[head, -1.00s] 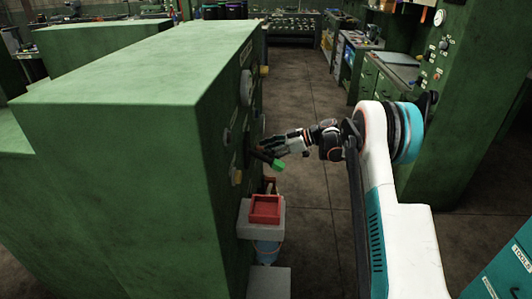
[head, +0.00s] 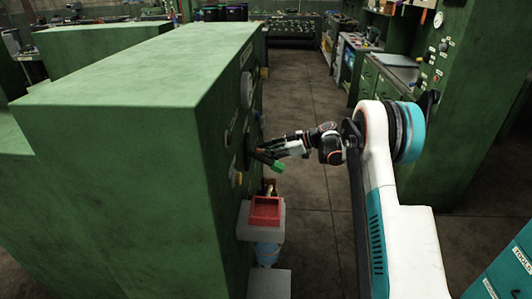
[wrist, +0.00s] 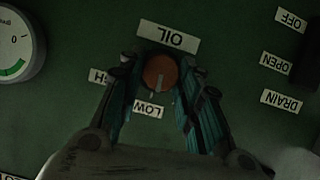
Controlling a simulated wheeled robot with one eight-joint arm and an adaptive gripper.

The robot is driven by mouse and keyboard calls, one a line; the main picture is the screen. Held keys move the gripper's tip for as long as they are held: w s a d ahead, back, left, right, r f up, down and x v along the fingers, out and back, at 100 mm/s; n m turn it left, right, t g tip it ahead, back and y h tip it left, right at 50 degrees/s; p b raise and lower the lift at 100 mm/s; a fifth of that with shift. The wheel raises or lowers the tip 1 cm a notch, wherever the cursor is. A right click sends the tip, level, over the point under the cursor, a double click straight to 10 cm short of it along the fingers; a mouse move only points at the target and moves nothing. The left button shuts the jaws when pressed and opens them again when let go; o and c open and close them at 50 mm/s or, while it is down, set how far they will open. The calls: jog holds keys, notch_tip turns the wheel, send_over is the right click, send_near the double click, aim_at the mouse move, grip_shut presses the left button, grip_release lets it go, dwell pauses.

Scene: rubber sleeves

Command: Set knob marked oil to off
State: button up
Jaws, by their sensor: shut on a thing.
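The oil knob (wrist: 160,73) is a round orange-brown knob with a pale pointer line toward the bottom of the wrist view. The OIL label (wrist: 168,37) shows upside down above it. A LOW label (wrist: 148,110) lies below, and a partly hidden label ending in GH (wrist: 102,76) lies to the left. No off label for this knob shows; my right finger covers part of the panel there. My gripper (wrist: 162,78) is shut on the knob, one finger on each side. In the head view my gripper (head: 263,147) reaches the green machine's side panel; the knob is hidden there.
A dark lever with a green end (head: 277,166) sticks out just below my gripper. A red tray (head: 265,209) stands lower on the machine (head: 150,180). A white gauge (wrist: 15,45) and OFF (wrist: 291,19), OPEN and DRAIN labels flank the knob. The aisle floor (head: 305,100) is clear.

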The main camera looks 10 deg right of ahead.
jog(key=shift+s+a+f+n+t+h+b, duration=0.1)
jog(key=shift+n+t+b, duration=0.2)
jog(key=shift+n+t, duration=0.55)
jog(key=shift+s+f+n+t+h+b, duration=0.15)
jog(key=shift+n+t+b, duration=0.25)
jog(key=shift+n, duration=0.8)
jog(key=shift+s+a+r+n+t+h+b, duration=0.1)
jog(key=shift+n+t+b, duration=0.1)
jog(key=shift+n+t, duration=0.7)
jog(key=shift+n, duration=0.25)
jog(key=o, duration=1.1)
jog(key=shift+d, duration=0.1)
jog(key=v, duration=1.2)
jog(key=shift+f, duration=0.15)
